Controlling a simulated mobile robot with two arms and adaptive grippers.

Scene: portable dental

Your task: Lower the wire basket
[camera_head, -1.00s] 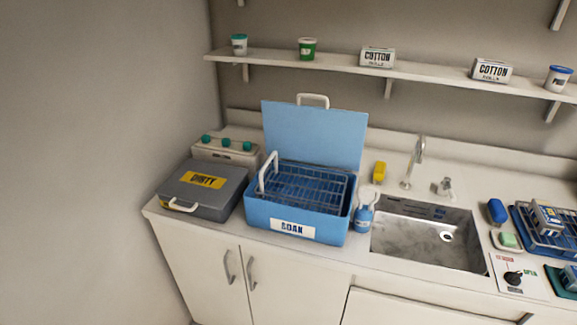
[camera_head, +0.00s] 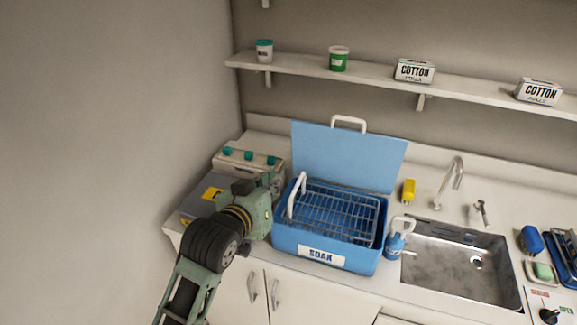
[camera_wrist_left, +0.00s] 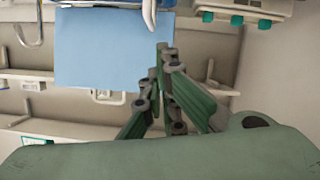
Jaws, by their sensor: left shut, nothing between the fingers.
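The wire basket (camera_head: 340,214) sits in the blue SOAK tub (camera_head: 292,240), its wire rim near or slightly above the tub's rim. Its white handle (camera_head: 293,201) stands up at the left side. How deep the basket hangs is hard to tell. The tub's blue lid (camera_head: 345,158) stands open behind and shows in the left wrist view (camera_wrist_left: 100,60). My left gripper (camera_head: 277,178) is just left of the handle, apart from it. Its fingers (camera_wrist_left: 163,52) are closed together and empty in the left wrist view. My right gripper is out of view.
A grey case (camera_head: 190,208) lies left of the tub, partly behind my left arm. A box with teal knobs (camera_head: 262,160) stands behind it.

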